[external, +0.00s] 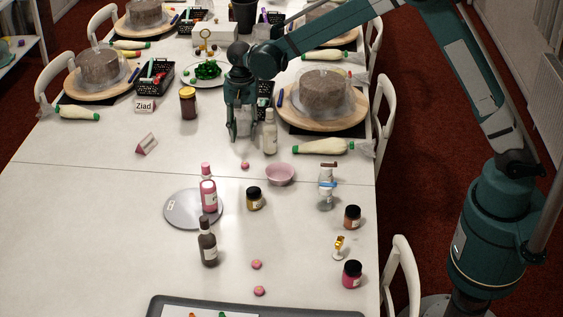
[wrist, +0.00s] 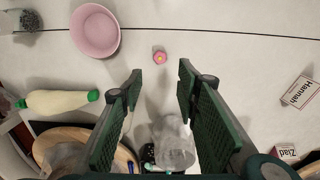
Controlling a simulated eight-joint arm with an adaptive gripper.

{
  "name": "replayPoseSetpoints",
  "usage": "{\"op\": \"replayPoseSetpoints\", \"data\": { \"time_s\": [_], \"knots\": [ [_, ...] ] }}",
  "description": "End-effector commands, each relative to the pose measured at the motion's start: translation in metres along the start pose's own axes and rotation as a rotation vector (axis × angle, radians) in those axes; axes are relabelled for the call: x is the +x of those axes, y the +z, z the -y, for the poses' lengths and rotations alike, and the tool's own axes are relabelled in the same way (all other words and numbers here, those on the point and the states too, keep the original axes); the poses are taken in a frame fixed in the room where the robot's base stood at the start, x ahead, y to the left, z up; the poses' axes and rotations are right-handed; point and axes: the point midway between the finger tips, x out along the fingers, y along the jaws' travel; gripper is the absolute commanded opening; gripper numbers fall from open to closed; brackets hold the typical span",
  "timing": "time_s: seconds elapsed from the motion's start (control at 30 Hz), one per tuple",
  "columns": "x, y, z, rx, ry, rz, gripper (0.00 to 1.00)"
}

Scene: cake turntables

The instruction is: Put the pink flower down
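A small pink flower (wrist: 160,57) with a yellow-orange centre lies on the white table, in the upper middle of the wrist view. A small pink piece (external: 245,166), which looks like the same flower, lies left of the pink bowl in the external view. My gripper (external: 240,138) points down near the white bottle. Its two fingers are spread apart in the wrist view (wrist: 159,78), and the flower shows in line with the gap, beyond the fingertips and not touching them. A clear, see-through object (wrist: 174,145) shows between the fingers lower down; I cannot tell its distance.
A pink bowl (external: 280,174) stands near the flower. A white bottle (external: 270,134) is right beside my gripper. A cake board (external: 352,117) and a piping bag (external: 318,147) lie to the right. Two name cards (external: 147,144) (external: 145,106) stand left. The table's left part is clear.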

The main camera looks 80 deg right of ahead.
Motion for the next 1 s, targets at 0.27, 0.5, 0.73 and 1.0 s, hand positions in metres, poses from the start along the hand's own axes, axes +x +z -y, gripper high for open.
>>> {"op": "replayPoseSetpoints", "data": {
  "time_s": [0.27, 0.5, 0.73, 1.0],
  "knots": [
    [0.0, 0.0, 0.0, 0.0, 0.0, 0.0, 0.32],
    [0.0, 0.0, 0.0, -0.001, 0.0, 0.0, 0.32],
    [-0.013, 0.007, -0.006, -0.029, -0.011, -0.003, 0.32],
    [-0.055, 0.032, -0.026, -0.133, -0.049, -0.017, 0.32]
  ]
}}
